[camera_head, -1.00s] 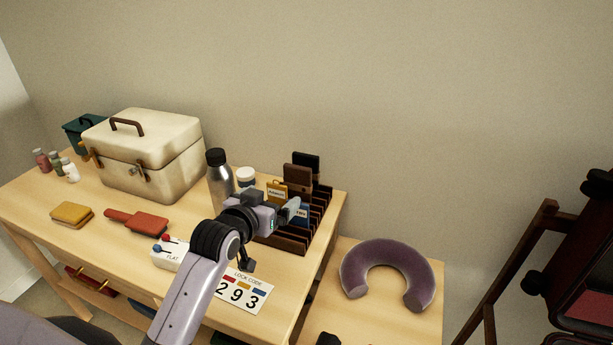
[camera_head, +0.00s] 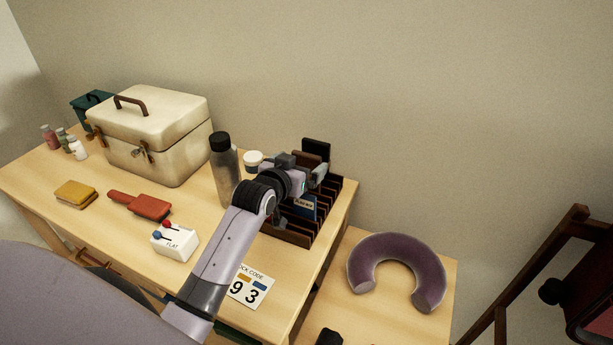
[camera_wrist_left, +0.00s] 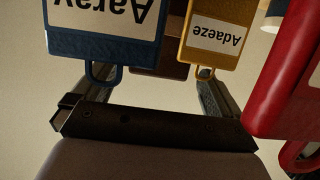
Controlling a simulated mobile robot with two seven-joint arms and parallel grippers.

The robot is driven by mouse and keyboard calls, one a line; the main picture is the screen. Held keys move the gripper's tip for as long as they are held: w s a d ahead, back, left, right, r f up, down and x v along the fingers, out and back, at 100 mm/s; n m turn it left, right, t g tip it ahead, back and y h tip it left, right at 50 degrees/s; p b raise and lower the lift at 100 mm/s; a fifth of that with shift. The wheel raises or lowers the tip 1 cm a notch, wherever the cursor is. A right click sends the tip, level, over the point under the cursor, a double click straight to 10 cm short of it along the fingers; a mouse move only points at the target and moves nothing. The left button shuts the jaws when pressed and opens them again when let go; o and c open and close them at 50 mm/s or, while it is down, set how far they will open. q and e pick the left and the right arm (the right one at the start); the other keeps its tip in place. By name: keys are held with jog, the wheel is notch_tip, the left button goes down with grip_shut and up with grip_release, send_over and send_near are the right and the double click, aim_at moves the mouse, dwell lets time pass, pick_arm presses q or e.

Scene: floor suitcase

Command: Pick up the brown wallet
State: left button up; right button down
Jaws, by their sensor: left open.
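The brown wallet is mostly hidden behind my left gripper in the head view. In the left wrist view a brown surface (camera_wrist_left: 174,70), likely the wallet, shows between and behind the blue tag (camera_wrist_left: 75,45) marked "Aarav" and the yellow tag (camera_wrist_left: 212,62) marked "Adaeze". My left gripper (camera_head: 316,177) is open over the dark slotted rack (camera_head: 288,236), close to the wallet's place. Its two fingers show apart in the left wrist view, with the tags in front of them. I cannot tell whether the fingers are on both sides of the wallet. My right gripper is not in view.
A black upright item (camera_head: 316,149) stands at the rack's back. A red tag (camera_wrist_left: 287,90) is close on the right in the wrist view. A steel bottle (camera_head: 224,172) and white-lidded jar (camera_head: 253,160) stand left of the rack. A purple neck pillow (camera_head: 397,262) lies right.

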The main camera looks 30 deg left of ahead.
pick_arm(q)
jog(key=shift+x, duration=0.85)
jog(key=shift+r, duration=0.1)
jog(key=c, duration=1.4)
